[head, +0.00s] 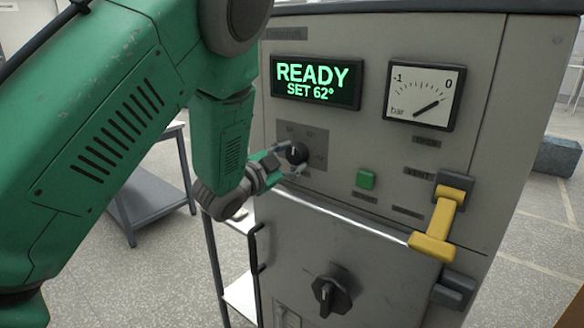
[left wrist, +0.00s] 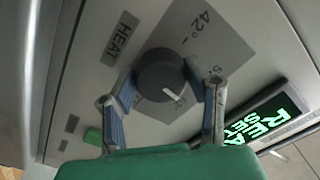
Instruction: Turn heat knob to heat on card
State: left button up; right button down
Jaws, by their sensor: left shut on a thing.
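The heat knob (head: 297,152) is a round black knob on a grey dial plate (head: 312,132) below the display. In the left wrist view the knob (left wrist: 162,70) shows a white pointer line, with a HEAT label (left wrist: 122,38) beside the plate. The plate carries temperature marks; 42° is readable, the others are partly hidden. My left gripper (head: 287,160) is shut on the knob, one finger on each side. The display (head: 316,82) reads READY, SET 62°. I see no card in either view. My right gripper is not in view.
A pressure gauge (head: 424,96) is at the upper right of the panel. A green button (head: 366,179), a yellow lever (head: 441,225) and a lower black knob (head: 332,294) are on the same cabinet. A metal rail (head: 345,221) runs below the dial plate.

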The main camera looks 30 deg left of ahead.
pick_arm(q)
jog(key=shift+r+m+b, duration=0.2)
jog(key=shift+m+b, duration=0.85)
jog(key=shift+m, duration=0.55)
jog(key=o, duration=1)
jog(key=shift+o, duration=0.7)
jog(key=shift+w+f, duration=0.1)
jog(key=shift+s, duration=0.3)
jog(key=s, duration=1.1)
jog(key=shift+s+a, duration=0.15)
jog(key=shift+a, duration=0.3)
